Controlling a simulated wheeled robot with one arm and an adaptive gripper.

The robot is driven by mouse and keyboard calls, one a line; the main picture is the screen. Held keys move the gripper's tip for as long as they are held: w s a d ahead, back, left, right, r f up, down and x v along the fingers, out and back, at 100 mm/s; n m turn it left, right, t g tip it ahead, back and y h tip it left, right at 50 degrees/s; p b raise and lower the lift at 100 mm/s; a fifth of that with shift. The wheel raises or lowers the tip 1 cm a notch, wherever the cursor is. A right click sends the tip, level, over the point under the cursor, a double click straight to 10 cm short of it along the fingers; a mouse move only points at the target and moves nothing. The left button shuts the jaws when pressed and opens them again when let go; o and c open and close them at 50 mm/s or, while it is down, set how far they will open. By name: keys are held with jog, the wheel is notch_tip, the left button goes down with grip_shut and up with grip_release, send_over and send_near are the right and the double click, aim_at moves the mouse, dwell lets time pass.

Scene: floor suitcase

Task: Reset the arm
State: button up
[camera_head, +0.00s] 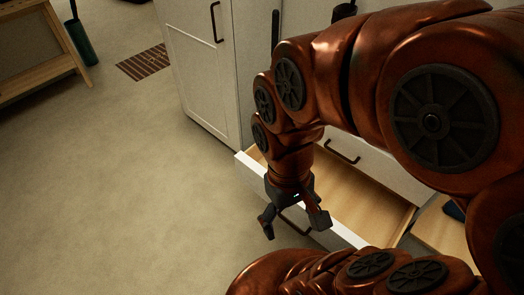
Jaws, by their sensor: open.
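My copper-coloured arm (325,90) reaches in from the right and bends down in the middle of the head view.
A white cabinet (190,70) with a dark handle stands behind the drawer. Another closed drawer front with a handle (342,152) is above the open one. The floor at left is clear.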

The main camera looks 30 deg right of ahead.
jog(key=s+p+v, duration=0.2)
jog(key=p+v, duration=1)
jog(key=shift+r+t, duration=0.3)
jog(key=shift+r, duration=0.1)
dwell(0.3)
